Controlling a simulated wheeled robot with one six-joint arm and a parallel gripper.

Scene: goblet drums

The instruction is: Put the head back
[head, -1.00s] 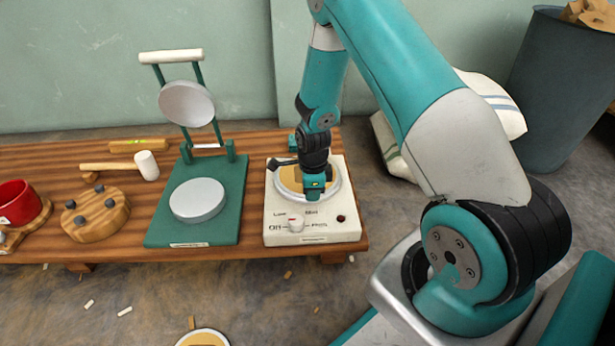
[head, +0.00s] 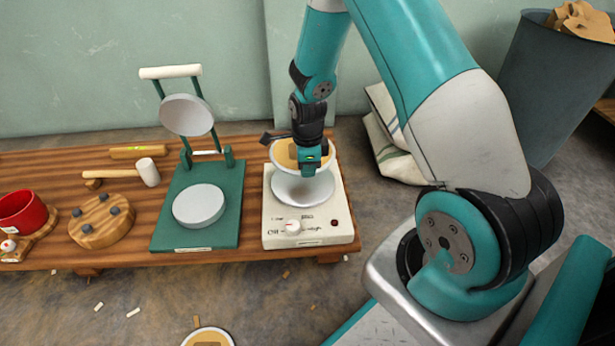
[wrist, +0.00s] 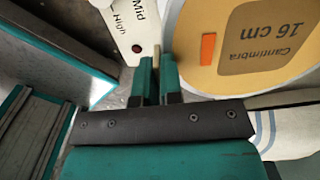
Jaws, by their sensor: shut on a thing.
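The drum head (head: 287,153) is a pale disc with a tan label. In the wrist view the head (wrist: 250,45) reads "Cantimbra 16 cm" and has an orange mark. My gripper (head: 308,172) is shut on it near its edge and holds it tilted above the white hot plate (head: 336,213). In the wrist view my gripper (wrist: 157,78) has its fingers together beside the disc; the grip itself is hard to see. The hot plate's silver disc (head: 303,190) now shows below the head.
A green press (head: 233,215) with two grey plates stands open, left of the hot plate. A mallet (head: 148,172), a wooden block with dark pegs (head: 85,237) and a red pot (head: 22,212) lie further left. A white-rimmed round thing (head: 208,331) with a tan middle is cut off at the bottom.

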